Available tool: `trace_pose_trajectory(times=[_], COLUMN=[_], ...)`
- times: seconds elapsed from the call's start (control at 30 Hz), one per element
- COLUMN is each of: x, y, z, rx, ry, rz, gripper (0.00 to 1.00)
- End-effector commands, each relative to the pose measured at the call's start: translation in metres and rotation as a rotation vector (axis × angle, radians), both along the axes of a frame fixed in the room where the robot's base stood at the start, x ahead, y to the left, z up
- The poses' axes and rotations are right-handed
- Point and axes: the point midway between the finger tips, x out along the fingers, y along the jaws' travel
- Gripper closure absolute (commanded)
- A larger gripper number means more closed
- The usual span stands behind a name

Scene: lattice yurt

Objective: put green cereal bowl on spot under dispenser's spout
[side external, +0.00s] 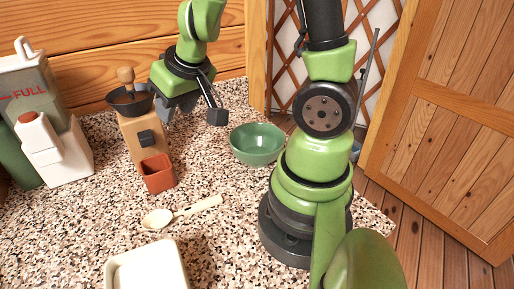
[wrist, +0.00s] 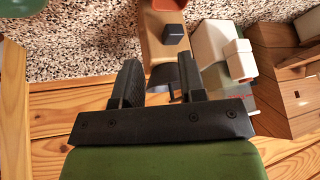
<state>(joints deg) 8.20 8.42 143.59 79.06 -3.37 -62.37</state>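The green cereal bowl (side external: 257,146) stands upright and empty on the speckled counter, right of my gripper in the side view. A green edge, probably the bowl (wrist: 18,8), shows at the top left of the wrist view. A dispenser (side external: 30,80) marked "FULL" stands at the far left, with a white block (side external: 58,155) with a red-brown cap in front; part of it shows in the wrist view (wrist: 225,55). I cannot make out the spot under its spout. My gripper (wrist: 158,78) is open and empty, above the counter by the grinder, apart from the bowl.
A wooden grinder (side external: 140,132) with a black hopper and red drawer (side external: 157,173) stands between dispenser and bowl. A pale spoon (side external: 182,212) and white container (side external: 147,268) lie in front. A wooden wall (side external: 120,40) runs behind. Counter around the bowl's left is clear.

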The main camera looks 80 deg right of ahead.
Motion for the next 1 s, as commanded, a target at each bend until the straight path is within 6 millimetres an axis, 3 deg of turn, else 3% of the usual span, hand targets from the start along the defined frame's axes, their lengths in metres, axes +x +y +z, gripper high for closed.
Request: trace_pose_trajectory(times=[0.03,0.13,0.23,0.37,1.0], x=[-0.01,-0.037,-0.064,-0.084,-0.095], y=[-0.015,-0.038,-0.051,-0.058,-0.076], z=[-0.024,-0.056,-0.075,-0.085,-0.127], rx=[-0.058,-0.163,-0.225,-0.259,-0.265], ry=[0.107,0.31,0.486,0.62,0.647], rz=[-0.036,-0.071,-0.084,-0.082,-0.082], gripper=[0.62,0.62,0.62,0.62,0.62])
